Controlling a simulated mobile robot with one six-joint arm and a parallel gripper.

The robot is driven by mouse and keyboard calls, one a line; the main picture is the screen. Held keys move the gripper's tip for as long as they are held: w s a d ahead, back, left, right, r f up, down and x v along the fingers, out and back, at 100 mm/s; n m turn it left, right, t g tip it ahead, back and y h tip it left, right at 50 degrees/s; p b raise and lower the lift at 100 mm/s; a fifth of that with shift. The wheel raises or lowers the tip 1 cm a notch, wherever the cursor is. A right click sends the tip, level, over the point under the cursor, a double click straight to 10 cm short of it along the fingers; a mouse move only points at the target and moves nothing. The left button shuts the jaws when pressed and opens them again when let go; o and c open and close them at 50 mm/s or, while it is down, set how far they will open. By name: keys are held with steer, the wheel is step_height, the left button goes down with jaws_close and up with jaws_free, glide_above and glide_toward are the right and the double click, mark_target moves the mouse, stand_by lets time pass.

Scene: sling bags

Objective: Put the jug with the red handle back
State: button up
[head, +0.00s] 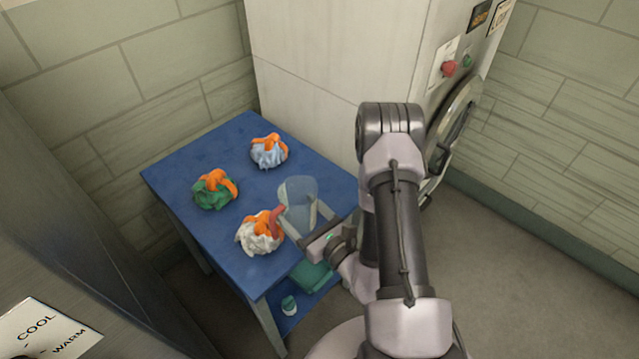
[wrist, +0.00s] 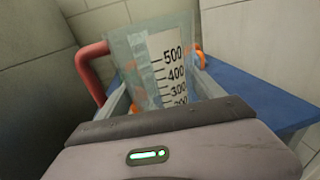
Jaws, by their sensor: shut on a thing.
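The jug (head: 298,194) is clear, with a red handle (head: 277,222) on its left side. It stands out above the blue table (head: 190,152) near the table's right side; I cannot tell whether its base touches the top. My gripper (head: 308,225) is shut on the jug, with a finger on either side. In the wrist view the jug (wrist: 133,70) is upright but slightly tilted in the picture, with its white scale (wrist: 172,66) facing me and its red handle (wrist: 87,72) at left. The jug's lower part is hidden behind my gripper.
A white bag (head: 252,239), a green bag (head: 209,194) and a light blue bag (head: 266,156), each with orange straps, sit on the table. The white bag is close beside the jug. A teal item (head: 311,274) and a small bottle (head: 289,305) are on a lower shelf. A tall cabinet (head: 310,70) stands behind.

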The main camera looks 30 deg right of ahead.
steer(key=shift+h, duration=0.3)
steer(key=w+d+f, duration=0.1)
steer(key=w+d, duration=0.2)
steer(key=d, duration=0.1)
steer(key=w+d+b, duration=0.1)
steer(key=w+d, duration=0.2)
steer(key=w, duration=0.1)
steer(key=w+d+f+b, duration=0.1)
steer(key=w+d, duration=0.3)
steer(key=shift+w+d+f, duration=0.2)
steer(key=shift+d+f, duration=0.15)
step_height(320, 180, down, 4)
steer(key=shift+r+b, duration=0.25)
steer(key=shift+b, duration=0.8)
steer(key=shift+r, duration=0.2)
steer(key=shift+f, duration=0.2)
steer(key=o, duration=1.7)
steer(key=shift+o, duration=0.2)
